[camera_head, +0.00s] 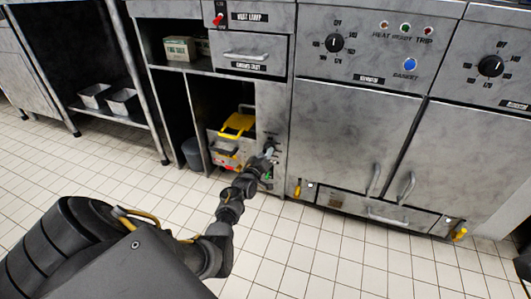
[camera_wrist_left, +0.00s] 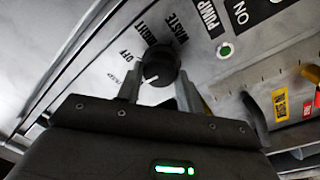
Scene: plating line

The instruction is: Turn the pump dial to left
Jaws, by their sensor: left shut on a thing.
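The black, round pump dial (camera_wrist_left: 160,66) shows in the left wrist view on a pale metal panel. Around it are printed words; OFF, RIGHT and WASTE are legible, and a fainter one at the lower left is hard to read. A white mark at the dial's edge faces down and left in that view. My left gripper (camera_wrist_left: 160,88) is shut on the dial, one finger on each side. In the head view, my left gripper (camera_head: 267,154) is at the low panel under the counter, and the dial is mostly hidden. My right gripper is not in view.
Beside the dial are a PUMP label (camera_wrist_left: 208,16) and a green light (camera_wrist_left: 226,50). A yellow-handled basket (camera_head: 237,124) stands in the open bay left of my gripper. Cabinet doors (camera_head: 350,125) stand to the right. The tiled floor in front is clear.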

